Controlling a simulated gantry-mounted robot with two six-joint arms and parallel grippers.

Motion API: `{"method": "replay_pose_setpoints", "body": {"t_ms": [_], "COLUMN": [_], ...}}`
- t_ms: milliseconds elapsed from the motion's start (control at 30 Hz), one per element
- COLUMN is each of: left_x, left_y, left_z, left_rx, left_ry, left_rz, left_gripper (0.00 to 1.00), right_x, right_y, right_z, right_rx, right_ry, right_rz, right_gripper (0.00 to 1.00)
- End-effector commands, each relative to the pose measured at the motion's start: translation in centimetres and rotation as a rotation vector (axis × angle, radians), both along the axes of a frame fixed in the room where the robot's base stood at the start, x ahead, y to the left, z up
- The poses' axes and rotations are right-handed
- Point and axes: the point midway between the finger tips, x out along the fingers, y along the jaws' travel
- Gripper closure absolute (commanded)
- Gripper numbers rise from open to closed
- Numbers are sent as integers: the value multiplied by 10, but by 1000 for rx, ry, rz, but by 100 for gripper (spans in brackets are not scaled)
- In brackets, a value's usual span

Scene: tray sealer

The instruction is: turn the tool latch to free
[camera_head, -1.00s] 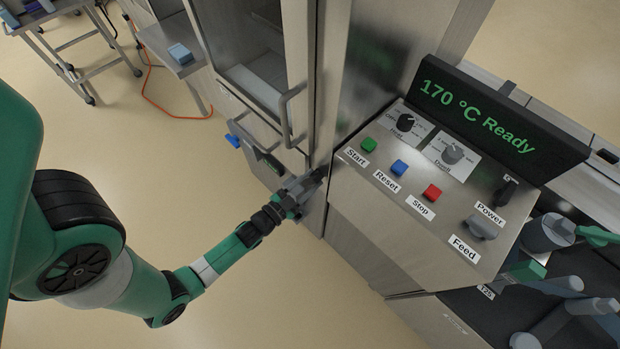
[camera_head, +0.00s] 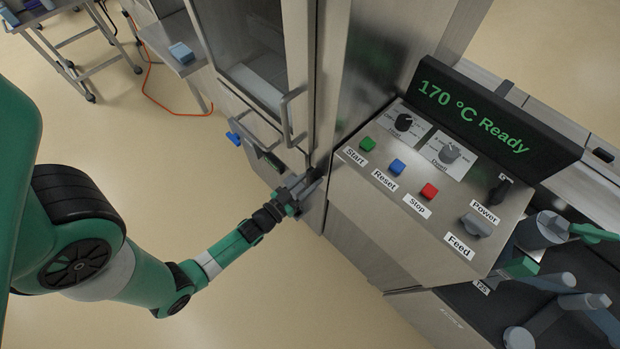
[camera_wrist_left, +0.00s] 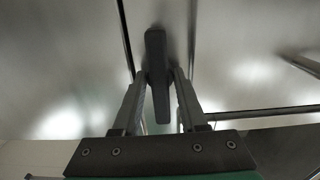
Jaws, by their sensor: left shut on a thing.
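The tool latch shows in the left wrist view as a dark, elongated handle (camera_wrist_left: 157,66) on a bright metal face. My left gripper (camera_wrist_left: 160,85) is shut on it, one finger on each side of the handle. In the head view my left gripper (camera_head: 312,180) reaches the metal front of the machine, below and left of the control panel. There its fingers mostly hide the latch, and no latch marking can be read. My right gripper is not seen.
The control panel (camera_head: 375,178) with buttons and knobs is right of my left gripper. Its display (camera_head: 490,112) reads "170 °C Ready". A door handle (camera_head: 286,118) stands out just above my gripper. Grey cylinders (camera_head: 540,231) lie at lower right. The floor at lower left is clear.

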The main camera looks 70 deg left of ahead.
Motion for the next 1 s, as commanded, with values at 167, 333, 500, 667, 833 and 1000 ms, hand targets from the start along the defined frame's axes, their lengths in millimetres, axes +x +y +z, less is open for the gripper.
{"method": "replay_pose_setpoints", "body": {"t_ms": [167,333,500,667,833,1000], "left_x": [0,0,0,-2,-23,-63], "left_y": [0,0,0,-1,-10,-28], "left_z": [0,0,0,0,0,1], "left_rx": [-1,-1,0,0,-1,-3], "left_ry": [-2,0,0,1,5,6], "left_rz": [0,0,0,1,2,6], "left_gripper": [100,46,45,45,45,45], "right_x": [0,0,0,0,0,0], "right_y": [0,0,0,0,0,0], "right_z": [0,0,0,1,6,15], "right_rx": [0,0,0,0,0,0], "right_ry": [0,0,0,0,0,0], "right_rz": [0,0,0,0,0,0], "right_gripper": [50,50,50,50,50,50]}}
